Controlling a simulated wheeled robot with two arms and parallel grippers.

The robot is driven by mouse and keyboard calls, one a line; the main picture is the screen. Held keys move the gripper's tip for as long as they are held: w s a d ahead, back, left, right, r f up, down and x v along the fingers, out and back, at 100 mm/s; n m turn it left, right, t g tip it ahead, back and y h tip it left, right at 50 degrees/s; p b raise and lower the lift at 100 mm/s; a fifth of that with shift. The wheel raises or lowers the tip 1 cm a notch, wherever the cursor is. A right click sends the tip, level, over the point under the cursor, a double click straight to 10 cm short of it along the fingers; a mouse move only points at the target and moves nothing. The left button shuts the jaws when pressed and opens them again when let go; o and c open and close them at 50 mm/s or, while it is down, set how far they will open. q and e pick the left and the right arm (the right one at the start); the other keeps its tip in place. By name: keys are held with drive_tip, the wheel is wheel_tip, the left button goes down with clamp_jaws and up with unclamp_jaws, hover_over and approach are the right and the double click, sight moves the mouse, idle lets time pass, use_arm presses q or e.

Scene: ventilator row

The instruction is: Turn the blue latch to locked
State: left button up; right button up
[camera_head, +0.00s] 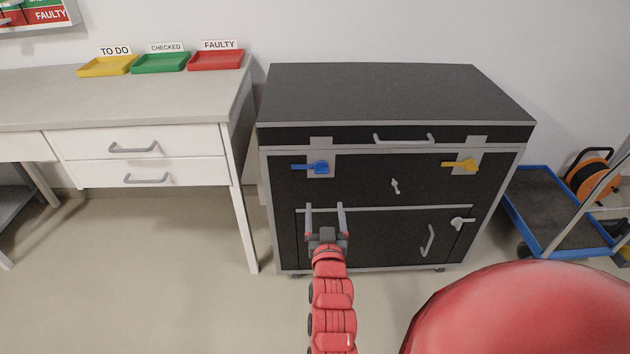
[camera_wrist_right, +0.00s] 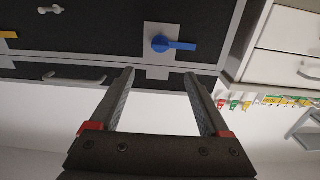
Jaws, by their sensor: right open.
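The blue latch (camera_head: 311,167) is on a light plate at the upper left of the black case's front (camera_head: 365,175). Its handle lies about level and points left in the head view. The latch also shows in the right wrist view (camera_wrist_right: 172,44), upside down, beyond the fingertips. My right gripper (camera_head: 324,208) is open and empty below the latch in the head view, apart from it. Its two fingers also show in the right wrist view (camera_wrist_right: 160,80). My left gripper is not in view.
A yellow latch (camera_head: 462,165), a small grey knob (camera_head: 395,186) and a grey lever (camera_head: 461,223) are also on the case front. A desk with drawers (camera_head: 140,143) stands left. A blue-edged cart (camera_head: 560,205) stands right. Open floor lies front left.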

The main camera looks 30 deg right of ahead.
sight(321, 173)
drive_tip(key=b+x, duration=0.3)
drive_tip(key=x, duration=1.1)
drive_tip(key=shift+w, duration=0.35)
clamp_jaws()
idle(0.6)
